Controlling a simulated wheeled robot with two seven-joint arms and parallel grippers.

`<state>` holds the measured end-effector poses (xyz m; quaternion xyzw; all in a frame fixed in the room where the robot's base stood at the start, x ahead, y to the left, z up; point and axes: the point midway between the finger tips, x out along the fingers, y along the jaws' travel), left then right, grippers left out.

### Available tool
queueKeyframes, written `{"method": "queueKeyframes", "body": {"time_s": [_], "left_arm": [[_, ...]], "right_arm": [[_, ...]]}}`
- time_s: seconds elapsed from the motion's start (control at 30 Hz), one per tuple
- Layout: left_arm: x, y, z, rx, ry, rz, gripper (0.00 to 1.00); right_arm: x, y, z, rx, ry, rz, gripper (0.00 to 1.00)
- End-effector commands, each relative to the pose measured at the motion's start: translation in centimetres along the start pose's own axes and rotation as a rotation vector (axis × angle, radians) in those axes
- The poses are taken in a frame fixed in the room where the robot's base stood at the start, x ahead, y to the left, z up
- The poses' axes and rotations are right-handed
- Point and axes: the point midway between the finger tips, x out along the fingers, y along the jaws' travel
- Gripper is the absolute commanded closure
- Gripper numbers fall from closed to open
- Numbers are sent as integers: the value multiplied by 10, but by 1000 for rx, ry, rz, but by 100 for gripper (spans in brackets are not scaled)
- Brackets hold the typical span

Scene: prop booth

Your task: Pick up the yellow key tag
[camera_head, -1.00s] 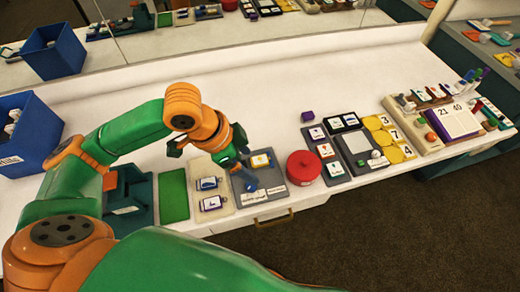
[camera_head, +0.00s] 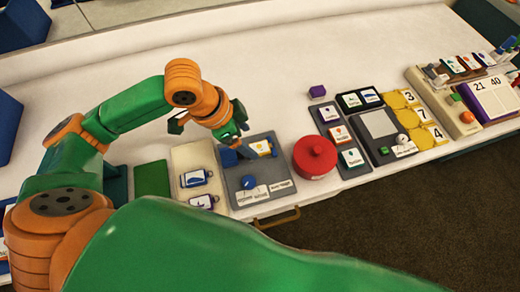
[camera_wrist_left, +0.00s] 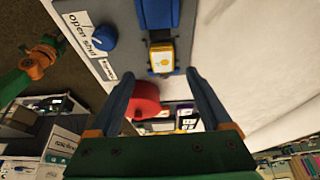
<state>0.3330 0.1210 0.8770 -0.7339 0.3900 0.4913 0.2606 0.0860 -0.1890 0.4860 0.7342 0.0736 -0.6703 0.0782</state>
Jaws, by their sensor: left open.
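The yellow key tag (camera_head: 263,147) lies on a grey board (camera_head: 276,187), near the board's far end. It has a white label and also shows in the left wrist view (camera_wrist_left: 162,56), just ahead of the jaws, touching or beside a blue piece (camera_wrist_left: 158,14). My left gripper (camera_head: 237,140) is over the board, just left of the tag. In the left wrist view its two blue fingers (camera_wrist_left: 162,77) are spread and empty, with the tag lined up between them but beyond the tips. My right gripper is not in view.
A blue knob (camera_head: 248,182) stands on the same board. A red round pot (camera_head: 315,160) is close on the right. A beige board (camera_head: 185,158) with blue and purple tags and a green mat (camera_head: 152,179) lie left. The white counter behind is clear.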

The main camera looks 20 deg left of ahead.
Motion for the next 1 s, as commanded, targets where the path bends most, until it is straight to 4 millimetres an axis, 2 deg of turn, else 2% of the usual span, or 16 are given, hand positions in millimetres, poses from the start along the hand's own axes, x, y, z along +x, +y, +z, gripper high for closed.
{"method": "queueKeyframes", "body": {"time_s": [0.27, 0.53, 0.83, 1.0], "left_arm": [[50, -4, 2, 0, 0, 3, 18], [56, -4, 1, 1, 1, 0, 18], [55, -4, 1, 1, 1, 0, 98], [55, -4, 1, 1, 1, 0, 100]], "right_arm": [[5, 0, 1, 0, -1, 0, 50], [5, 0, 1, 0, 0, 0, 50], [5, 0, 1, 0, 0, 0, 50], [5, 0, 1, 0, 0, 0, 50]]}}
